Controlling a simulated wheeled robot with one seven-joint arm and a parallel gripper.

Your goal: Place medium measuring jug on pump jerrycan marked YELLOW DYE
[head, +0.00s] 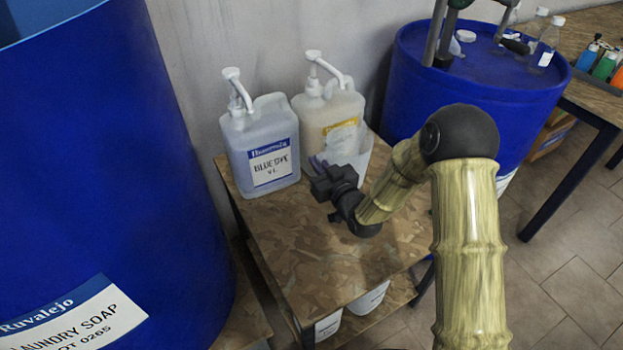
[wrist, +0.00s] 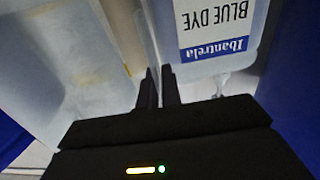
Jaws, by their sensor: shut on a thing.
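The pump jerrycan with a yellow label (head: 314,112) and a white pump stands at the back of the wooden stand; the jug hides most of its label wording. A translucent white measuring jug (head: 352,157) is in front of its lower part. My gripper (head: 322,170) is at the jug's left side, shut on it; the exact grip is hard to see. In the wrist view, the gripper's fingers (wrist: 158,88) are close together beside a large translucent surface, the jug (wrist: 50,75). I cannot tell whether the jug touches the jerrycan.
A jerrycan marked BLUE DYE (head: 262,150) stands to the left, close to my gripper; its label appears upside down in the wrist view (wrist: 215,30). Large blue drums stand left (head: 90,170) and right (head: 400,85). The stand's front (head: 320,270) is clear. White containers (head: 368,300) sit below.

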